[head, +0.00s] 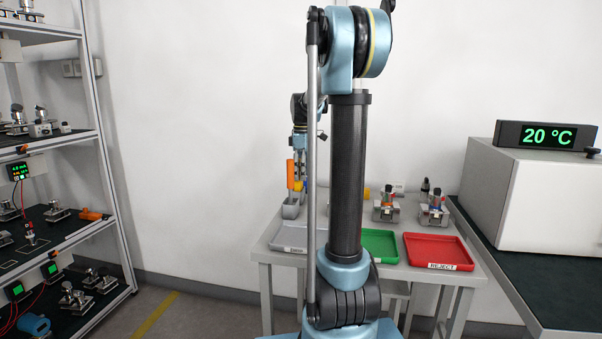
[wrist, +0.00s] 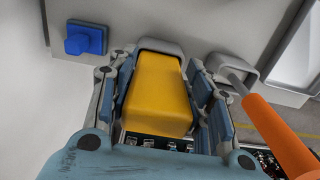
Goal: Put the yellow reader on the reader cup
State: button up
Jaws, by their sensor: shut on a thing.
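The yellow reader (wrist: 158,95) is a rounded yellow block between the fingers of my gripper (wrist: 165,90) in the wrist view. My gripper is shut on it. A grey cup (wrist: 160,45) shows just past the reader's far end; I cannot tell whether the reader touches it or sits in it. In the head view, my gripper (head: 299,172) hangs over the back left of the table, partly behind my arm. A bit of the yellow reader (head: 299,185) shows there, above a grey holder (head: 290,210).
An orange-handled tool (wrist: 277,135) stands close beside my gripper, by a second grey cup (wrist: 236,68). A blue block (wrist: 85,38) lies left. Grey (head: 291,237), green (head: 381,245) and red (head: 437,251) trays line the table's front. Two metal fixtures (head: 385,210) stand behind them.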

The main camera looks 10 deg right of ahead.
jog(key=shift+f, duration=0.35)
jog(key=o, duration=1.1)
notch_tip(320, 180, up, 12)
jog(key=shift+f, duration=0.1)
